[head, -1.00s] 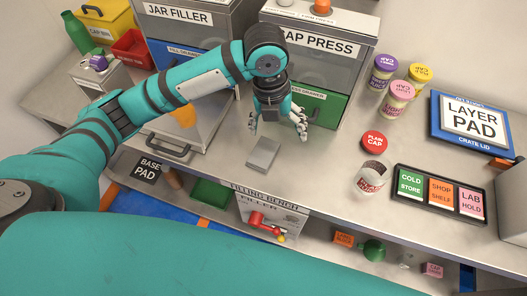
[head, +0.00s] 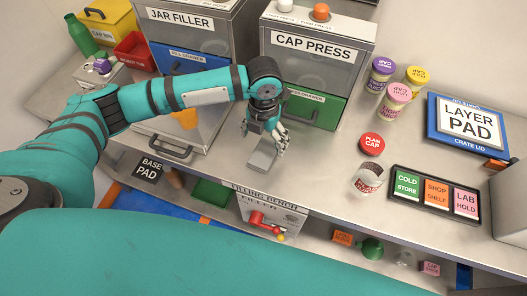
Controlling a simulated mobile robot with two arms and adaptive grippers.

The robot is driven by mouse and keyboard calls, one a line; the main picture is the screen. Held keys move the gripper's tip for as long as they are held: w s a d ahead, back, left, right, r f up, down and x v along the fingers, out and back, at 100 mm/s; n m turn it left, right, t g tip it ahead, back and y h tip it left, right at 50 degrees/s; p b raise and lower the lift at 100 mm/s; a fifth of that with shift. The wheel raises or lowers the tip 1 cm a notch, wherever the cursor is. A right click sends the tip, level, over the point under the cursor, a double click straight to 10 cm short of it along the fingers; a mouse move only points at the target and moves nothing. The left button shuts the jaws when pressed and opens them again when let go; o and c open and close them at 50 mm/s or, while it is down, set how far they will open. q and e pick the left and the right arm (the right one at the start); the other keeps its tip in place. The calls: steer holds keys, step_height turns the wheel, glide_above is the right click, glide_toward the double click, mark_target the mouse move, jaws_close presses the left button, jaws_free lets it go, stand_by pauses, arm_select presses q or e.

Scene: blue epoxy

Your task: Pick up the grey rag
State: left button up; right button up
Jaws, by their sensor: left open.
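The grey rag (head: 262,159) is a small folded grey block on the steel bench, in front of the cap press. My left gripper (head: 263,139) is open and points down just behind and above the rag, with its fingers spread to either side of the rag's far end. I cannot tell whether a finger touches the rag. The far end is partly hidden by the gripper. My right gripper is not in view.
The cap press (head: 318,47) with its green drawer (head: 318,109) stands close behind the gripper. The bench's front edge lies close in front of the rag.

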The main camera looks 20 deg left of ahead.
mark_target(263, 153)
arm_select(q)
steer(key=shift+s+f+p, duration=0.1)
steer(key=shift+f+p, duration=0.2)
steer(key=shift+f, duration=0.25)
steer(key=f, duration=0.2)
steer(key=f+p, duration=0.1)
steer(key=shift+s+d+f, duration=0.1)
steer(key=shift+s+f, duration=0.15)
steer(key=shift+f, duration=0.45)
steer(key=shift+w, duration=0.1)
steer(key=shift+c, duration=0.3)
steer(key=c, duration=1)
steer(key=shift+r, duration=0.1)
